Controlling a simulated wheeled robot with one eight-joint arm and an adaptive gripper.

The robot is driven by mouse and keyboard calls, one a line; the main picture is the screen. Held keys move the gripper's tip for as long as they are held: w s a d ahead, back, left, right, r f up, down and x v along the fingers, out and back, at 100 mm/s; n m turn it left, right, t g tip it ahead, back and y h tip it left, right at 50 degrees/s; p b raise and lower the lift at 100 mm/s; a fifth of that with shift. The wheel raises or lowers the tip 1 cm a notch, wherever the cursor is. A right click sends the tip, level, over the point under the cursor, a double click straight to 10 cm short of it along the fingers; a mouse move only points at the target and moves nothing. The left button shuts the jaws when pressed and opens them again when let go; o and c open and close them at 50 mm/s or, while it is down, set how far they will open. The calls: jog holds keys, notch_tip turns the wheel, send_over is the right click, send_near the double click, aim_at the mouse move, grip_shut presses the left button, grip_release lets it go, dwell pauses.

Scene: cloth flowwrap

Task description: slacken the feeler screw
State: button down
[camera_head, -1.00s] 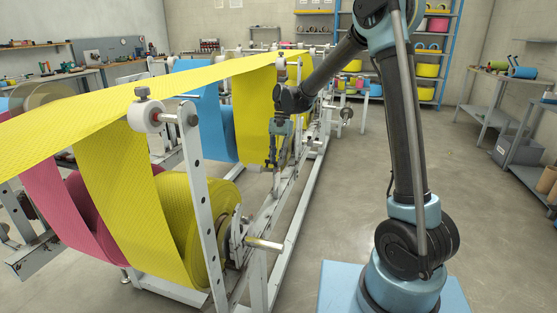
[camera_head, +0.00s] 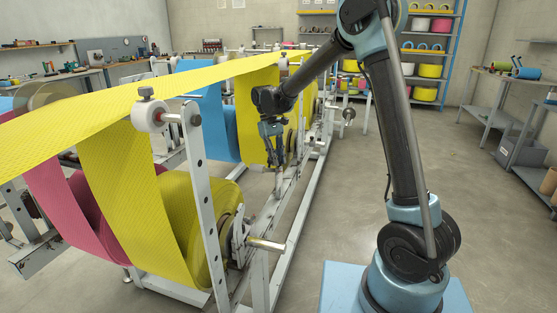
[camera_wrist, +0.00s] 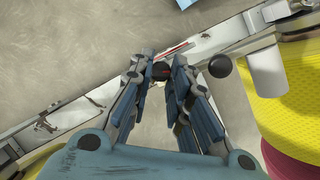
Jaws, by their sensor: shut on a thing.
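My gripper (camera_head: 276,160) reaches down to the machine's side rail at mid-picture in the head view. In the wrist view its two fingers (camera_wrist: 164,64) are closed on a small dark round knob (camera_wrist: 161,71), which I take for the feeler screw. The fingers hide its sides, and any thread or marking on it cannot be seen. A thin red strip (camera_wrist: 172,48) shows just beyond the fingertips. In the head view the screw is too small to make out.
A black ball-shaped knob (camera_wrist: 220,66) and a pale cylinder (camera_wrist: 266,72) stand right of the fingers. Yellow web (camera_head: 115,95) runs above the frame, with a yellow roll (camera_head: 215,215) below. Grey floor (camera_head: 345,190) is clear right of the rail (camera_head: 300,215).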

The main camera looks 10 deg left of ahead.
jog(key=shift+n+t+h, duration=0.3)
jog(key=shift+n+t, duration=0.1)
jog(key=shift+n, duration=0.7)
jog(key=c, duration=1.5)
grip_release()
jog(key=v, duration=1.2)
jog(key=shift+d, duration=0.1)
